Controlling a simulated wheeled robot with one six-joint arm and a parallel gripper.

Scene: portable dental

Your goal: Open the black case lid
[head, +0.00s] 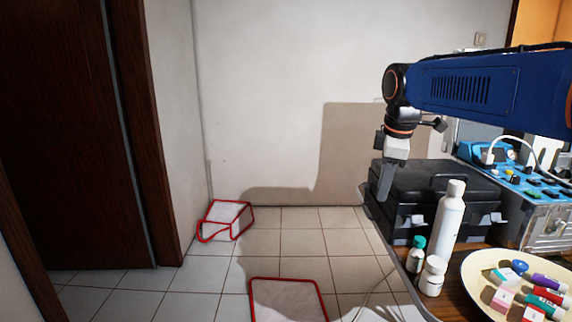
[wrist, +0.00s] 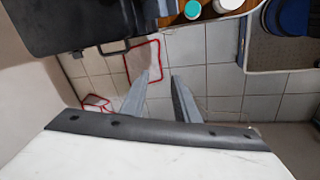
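The black case (head: 446,190) stands on the table at the right in the head view, its lid down, with a handle on top and light latches on its front. Its dark body also fills the upper left of the wrist view (wrist: 68,18), with a handle at its edge. My gripper (head: 384,188) points down beside the case's left end in the head view. In the wrist view my gripper (wrist: 159,76) shows two grey fingers apart with nothing between them. The case lies off to the left of the fingers there. Whether a finger touches the case is unclear.
A white bottle (head: 449,218), a small green-capped bottle (head: 416,254) and a white jar (head: 432,276) stand before the case. A plate (head: 480,276) of small boxes and tubes is at the right front. A blue device (head: 520,180) stands right of the case. Floor at left is mostly open.

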